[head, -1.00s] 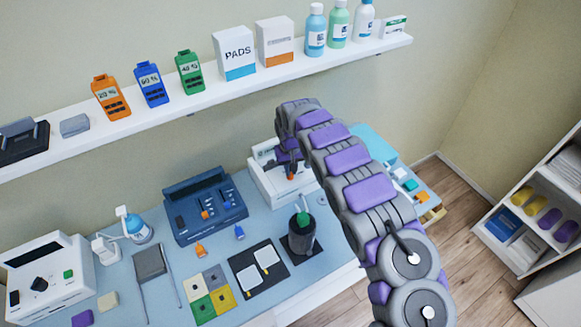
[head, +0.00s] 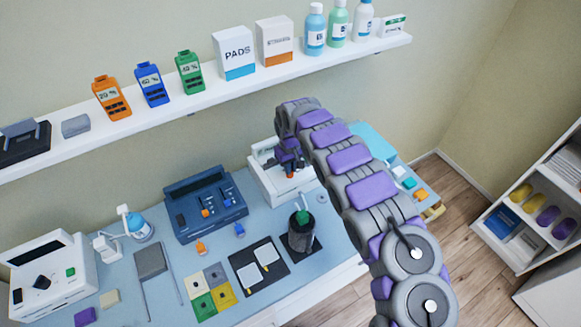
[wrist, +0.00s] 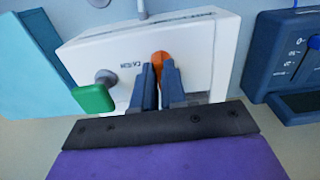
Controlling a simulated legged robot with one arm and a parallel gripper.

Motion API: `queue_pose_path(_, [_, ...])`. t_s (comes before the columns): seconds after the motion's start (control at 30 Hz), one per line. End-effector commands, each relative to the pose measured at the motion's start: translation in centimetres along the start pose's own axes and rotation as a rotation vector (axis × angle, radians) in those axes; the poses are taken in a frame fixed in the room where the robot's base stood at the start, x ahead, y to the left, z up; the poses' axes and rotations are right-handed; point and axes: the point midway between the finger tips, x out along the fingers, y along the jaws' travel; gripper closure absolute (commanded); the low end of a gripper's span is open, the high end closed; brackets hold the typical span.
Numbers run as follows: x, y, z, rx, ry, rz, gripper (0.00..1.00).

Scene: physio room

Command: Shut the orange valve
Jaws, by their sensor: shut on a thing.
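The orange valve (wrist: 161,60) is on the face of a white machine (wrist: 205,50) in the wrist view. My gripper (wrist: 160,78) is shut on the valve, with one dark finger on each side of it. The valve's upper end shows above the fingers; its lower part is hidden between them. In the head view a small orange spot of the valve (head: 290,174) shows just below my gripper (head: 290,165), and the white machine (head: 268,184) is partly covered by my arm.
A green lever (wrist: 93,98) stands on the same machine, left of my gripper. A dark blue device (wrist: 290,60) is close on the right and a light blue block (wrist: 30,65) on the left. A white shelf (head: 150,118) runs above the table (head: 130,285).

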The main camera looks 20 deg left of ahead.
Motion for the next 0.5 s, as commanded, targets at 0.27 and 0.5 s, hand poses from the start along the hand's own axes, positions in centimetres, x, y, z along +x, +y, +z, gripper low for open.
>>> queue_pose_path(0.27, [2.0,-0.8,1.5,-0.004,-0.052,-0.020,0.66])
queue_pose_path(0.5, [0.1,-0.9,1.6,-0.004,-0.047,-0.017,0.64])
